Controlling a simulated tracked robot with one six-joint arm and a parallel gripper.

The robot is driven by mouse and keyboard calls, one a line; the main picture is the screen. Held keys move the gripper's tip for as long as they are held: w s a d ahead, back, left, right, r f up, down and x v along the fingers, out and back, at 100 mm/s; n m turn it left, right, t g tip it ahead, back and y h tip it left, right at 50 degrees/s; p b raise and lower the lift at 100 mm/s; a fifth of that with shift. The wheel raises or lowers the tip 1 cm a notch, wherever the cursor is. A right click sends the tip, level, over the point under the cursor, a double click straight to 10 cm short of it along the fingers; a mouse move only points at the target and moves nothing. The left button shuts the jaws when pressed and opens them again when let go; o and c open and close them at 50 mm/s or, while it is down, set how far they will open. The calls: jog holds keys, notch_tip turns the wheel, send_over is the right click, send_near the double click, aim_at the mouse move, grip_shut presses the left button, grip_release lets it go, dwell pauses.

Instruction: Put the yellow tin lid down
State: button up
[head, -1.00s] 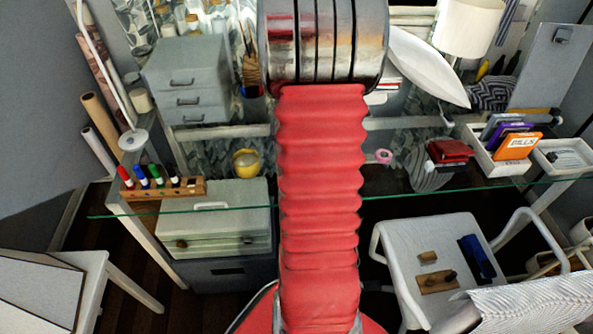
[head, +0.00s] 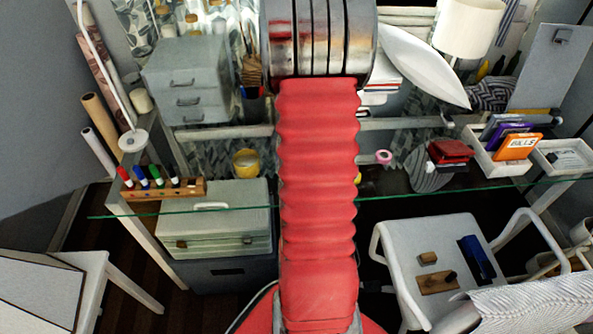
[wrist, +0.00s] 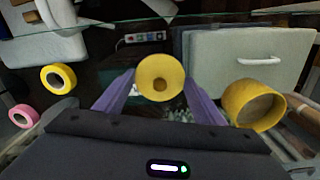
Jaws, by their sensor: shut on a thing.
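The yellow tin lid (wrist: 160,77), a round disc with a darker middle, is between the purple fingers of my gripper (wrist: 159,82) in the wrist view. The fingers are shut on its two sides. It seems to be held over the glass tabletop; its height is hard to tell. An open yellow tin (wrist: 253,105) stands to the right of the gripper, and it also shows in the head view (head: 246,162), left of my arm. In the head view my arm hides the gripper and the lid.
A yellow tape roll (wrist: 58,79) and a pink tape roll (wrist: 26,117) lie left of the gripper in the wrist view. In the head view, a marker rack (head: 165,190) stands at the left of the glass, and a white tray (head: 500,160) at the right.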

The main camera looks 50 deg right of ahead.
jog(key=shift+f, duration=0.1)
jog(key=o, duration=1)
notch_tip(320, 180, up, 12)
jog(key=shift+r, duration=0.1)
dwell(0.7)
jog(key=w+a+r+n+t+h, duration=0.1)
jog(key=w+a+r+n, duration=0.3)
jog(key=a, duration=0.6)
jog(key=a+r+n+t, duration=0.2)
jog(key=a+r, duration=0.4)
jog(key=a, duration=0.4)
jog(key=s+a+r+n+t, duration=0.1)
jog(key=s+a+n, duration=0.1)
jog(key=a, duration=0.3)
jog(key=s+a+n, duration=0.2)
jog(key=a, duration=0.4)
jog(key=s+a+r+n+t+y, duration=0.1)
jog(key=s+a+n, duration=0.1)
jog(key=a, duration=0.3)
jog(key=shift+a+r+t, duration=0.15)
jog(key=shift+r+t, duration=0.15)
